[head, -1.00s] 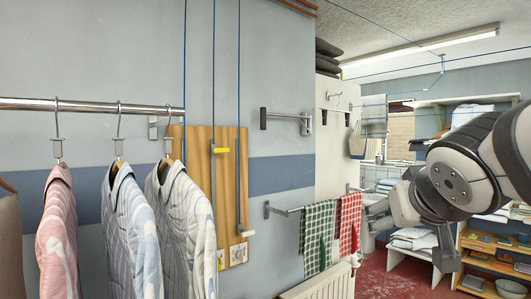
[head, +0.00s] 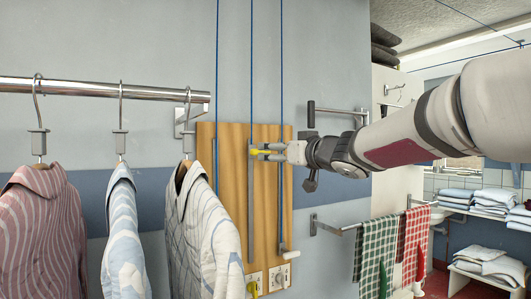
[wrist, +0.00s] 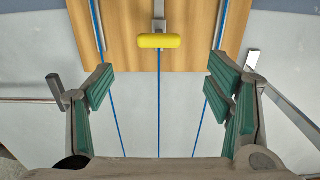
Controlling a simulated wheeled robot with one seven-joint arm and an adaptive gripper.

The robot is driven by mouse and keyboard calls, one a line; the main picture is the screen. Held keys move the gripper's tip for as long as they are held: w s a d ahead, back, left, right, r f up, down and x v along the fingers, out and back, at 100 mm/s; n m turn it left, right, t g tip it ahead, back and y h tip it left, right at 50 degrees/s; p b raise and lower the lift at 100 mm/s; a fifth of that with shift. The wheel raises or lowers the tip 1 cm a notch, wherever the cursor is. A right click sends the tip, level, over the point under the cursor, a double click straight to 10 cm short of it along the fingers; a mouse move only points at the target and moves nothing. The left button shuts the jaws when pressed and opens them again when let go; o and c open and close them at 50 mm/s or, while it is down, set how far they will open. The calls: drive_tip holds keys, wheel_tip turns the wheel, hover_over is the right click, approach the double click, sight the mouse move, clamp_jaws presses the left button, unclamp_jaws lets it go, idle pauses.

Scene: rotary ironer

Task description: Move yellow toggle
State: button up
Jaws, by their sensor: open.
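The yellow toggle (head: 257,152) is a small bar on a grey vertical track (head: 252,205) on a wooden board (head: 233,190). In the wrist view the yellow toggle (wrist: 160,41) lies crosswise at top centre, in front of the board. My gripper (head: 272,152) reaches in from the right with its tips close to the toggle. The toggle lies just beyond the fingertips, in line with the gap, with no contact visible.
Several blue cords (head: 250,60) run vertically to the board. Striped shirts (head: 200,235) hang from a metal rail (head: 90,90) at left. A wall bracket (head: 335,110) and checked towels (head: 377,250) on a rail are near my arm. Two wall fittings (head: 279,275) sit at the board's bottom.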

drive_tip(key=x, duration=1)
drive_tip(key=shift+p, duration=0.45)
drive_tip(key=c, duration=1.7)
wheel_tip(320, 180, down, 35)
drive_tip(key=b, duration=2.8)
drive_tip(key=shift+r, duration=0.2)
drive_tip(key=shift+f, duration=0.15)
drive_tip(key=o, duration=1.6)
drive_tip(key=shift+o, duration=0.5)
